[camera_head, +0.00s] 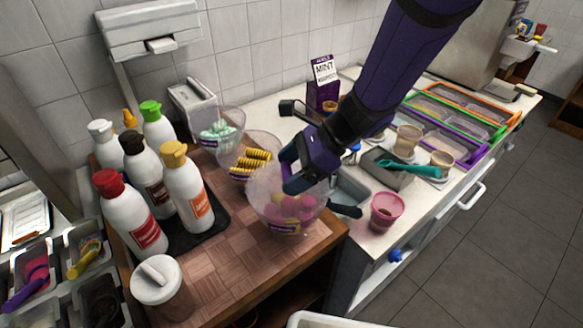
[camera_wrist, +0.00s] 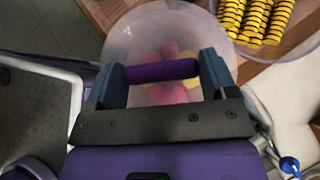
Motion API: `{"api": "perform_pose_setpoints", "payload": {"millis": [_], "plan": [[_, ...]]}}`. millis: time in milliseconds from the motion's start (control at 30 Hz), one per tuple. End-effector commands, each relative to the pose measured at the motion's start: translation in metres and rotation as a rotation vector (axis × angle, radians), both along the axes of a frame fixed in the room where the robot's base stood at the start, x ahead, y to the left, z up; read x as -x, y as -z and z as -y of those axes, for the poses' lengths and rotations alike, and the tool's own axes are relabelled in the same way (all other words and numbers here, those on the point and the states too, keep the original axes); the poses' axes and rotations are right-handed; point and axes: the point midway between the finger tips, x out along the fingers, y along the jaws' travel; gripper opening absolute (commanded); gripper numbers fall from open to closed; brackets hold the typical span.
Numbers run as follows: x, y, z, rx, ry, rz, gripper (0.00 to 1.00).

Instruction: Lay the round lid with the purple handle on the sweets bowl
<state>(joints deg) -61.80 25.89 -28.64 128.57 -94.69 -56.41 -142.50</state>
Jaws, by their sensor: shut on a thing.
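My gripper (camera_head: 290,178) is shut on the purple handle (camera_wrist: 162,71) of the round translucent lid (camera_wrist: 128,42). In the head view the lid (camera_head: 262,184) is over the sweets bowl (camera_head: 284,227), at the right front of the wooden counter. The clear bowl holds pink and yellow sweets, seen through the lid in the wrist view. My gripper hides part of the lid and the bowl's far side.
A bowl of yellow striped sweets (camera_head: 245,177) and a bowl of mint-green ones (camera_head: 208,140) stand behind. Several sauce bottles (camera_head: 187,190) stand on a black tray at left. A lidded jar (camera_head: 161,291) is at the front. A pink cup (camera_head: 387,210) stands at right.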

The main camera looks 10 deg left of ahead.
Motion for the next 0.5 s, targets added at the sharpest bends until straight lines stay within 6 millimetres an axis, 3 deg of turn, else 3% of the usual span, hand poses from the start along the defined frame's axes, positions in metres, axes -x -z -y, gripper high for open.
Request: {"api": "perform_pose_setpoints", "payload": {"millis": [500], "plan": [[-0.0007,0.0086,0.0015,0.001,0.001,0.0,0.53]]}}
